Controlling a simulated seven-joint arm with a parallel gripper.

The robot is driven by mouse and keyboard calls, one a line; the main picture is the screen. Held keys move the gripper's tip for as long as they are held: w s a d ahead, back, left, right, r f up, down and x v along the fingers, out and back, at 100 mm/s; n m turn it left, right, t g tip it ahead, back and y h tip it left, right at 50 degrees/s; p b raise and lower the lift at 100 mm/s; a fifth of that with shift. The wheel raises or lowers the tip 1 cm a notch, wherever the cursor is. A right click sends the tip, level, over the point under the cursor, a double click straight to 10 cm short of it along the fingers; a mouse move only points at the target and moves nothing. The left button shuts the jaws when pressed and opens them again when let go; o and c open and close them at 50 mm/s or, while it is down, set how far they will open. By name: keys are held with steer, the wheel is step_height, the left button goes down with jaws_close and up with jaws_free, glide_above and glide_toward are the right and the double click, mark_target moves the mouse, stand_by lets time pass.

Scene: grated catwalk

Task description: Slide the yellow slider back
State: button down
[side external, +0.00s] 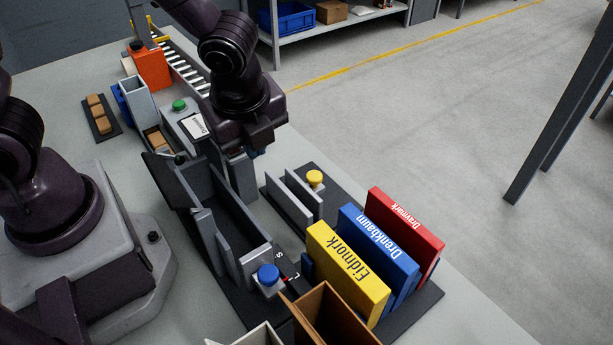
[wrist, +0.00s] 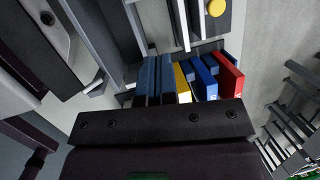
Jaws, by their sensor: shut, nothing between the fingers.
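The yellow slider (side external: 315,178) has a round yellow knob on a small grey block, beside two parallel light-grey rails on a dark base (side external: 345,200). Its knob also shows at the top edge of the wrist view (wrist: 216,8). My gripper (side external: 243,187) points down to the left of the slider, apart from it, over the grey channel area. In the wrist view its two blue-grey fingers (wrist: 156,78) are together with nothing between them. The exact fingertip height above the fixtures is hard to tell.
Yellow (side external: 348,268), blue (side external: 378,250) and red (side external: 405,230) upright boxes stand near the slider. A blue knob (side external: 268,275) sits by a grey channel, and an open brown box (side external: 340,315) is in front. A green button (side external: 179,105) is behind my gripper.

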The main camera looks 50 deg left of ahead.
mark_target(306, 190)
steer(key=w+f+m, duration=0.1)
steer(key=f+m, duration=0.3)
steer(key=w+d+f+m, duration=0.1)
steer(key=w+f+m, duration=0.1)
steer(key=f+m, duration=0.2)
steer(key=w+d+f+m+t, duration=0.1)
steer(key=w+f+m, duration=0.1)
steer(key=f+m, duration=0.1)
steer(key=shift+w+d+f+m+h, duration=0.2)
steer(key=shift+w+f+m+h, duration=0.05)
steer(key=shift+f+m+h, duration=0.15)
steer(key=shift+w+a+f, duration=0.15)
steer(key=shift+w+a, duration=0.1)
steer(key=shift+w, duration=0.25)
steer(key=shift+w+a+f, duration=0.1)
steer(key=shift+w+a, duration=0.15)
steer(key=shift+w, duration=0.2)
steer(key=shift+w+a+f, duration=0.1)
steer(key=shift+w+a, duration=0.1)
steer(key=shift+w, duration=0.25)
steer(key=shift+w+a+f, duration=0.1)
steer(key=shift+w+a, duration=0.1)
steer(key=shift+w, duration=0.2)
